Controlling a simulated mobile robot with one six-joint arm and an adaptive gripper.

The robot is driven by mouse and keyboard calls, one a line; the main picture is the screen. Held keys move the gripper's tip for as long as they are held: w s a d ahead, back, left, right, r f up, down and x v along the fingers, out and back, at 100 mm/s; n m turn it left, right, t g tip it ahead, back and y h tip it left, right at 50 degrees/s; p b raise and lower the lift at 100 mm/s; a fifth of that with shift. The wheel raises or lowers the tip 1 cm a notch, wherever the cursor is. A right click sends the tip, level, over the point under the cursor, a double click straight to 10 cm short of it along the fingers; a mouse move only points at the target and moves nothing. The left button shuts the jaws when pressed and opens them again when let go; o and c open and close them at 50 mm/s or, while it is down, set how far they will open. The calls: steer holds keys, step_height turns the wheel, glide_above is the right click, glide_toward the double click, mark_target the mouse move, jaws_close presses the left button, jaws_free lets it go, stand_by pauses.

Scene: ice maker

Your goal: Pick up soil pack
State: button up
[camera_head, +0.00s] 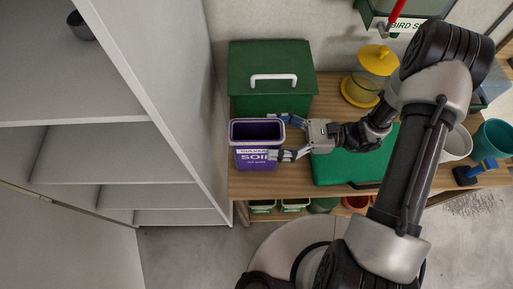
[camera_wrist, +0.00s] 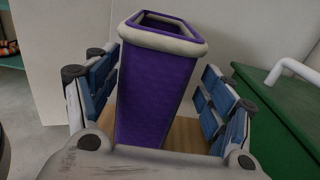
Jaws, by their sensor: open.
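The soil pack (camera_head: 257,157) is a purple, box-shaped container with a pale rim and a white SOIL label. It stands upright at the left end of the wooden table (camera_head: 240,185). My gripper (camera_head: 279,137) comes from the right with its fingers open on either side of the pack. In the wrist view the soil pack (camera_wrist: 155,95) stands between the two blue-padded fingers of my gripper (camera_wrist: 158,100). A gap shows on the right side; on the left the finger looks close, and I cannot tell whether it touches.
A green box (camera_head: 270,75) with a white handle stands right behind the pack. A green mat (camera_head: 345,168) lies to the right, under my arm. A grey shelf unit (camera_head: 130,100) stands close on the left. A yellow feeder (camera_head: 377,60) is at the back.

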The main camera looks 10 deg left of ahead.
mark_target(256, 148)
steer(key=x, duration=0.1)
steer(key=b+x, duration=0.1)
steer(key=x, duration=0.3)
steer(key=shift+s, duration=0.35)
steer(key=shift+c, duration=0.2)
jaws_close()
stand_by(0.5)
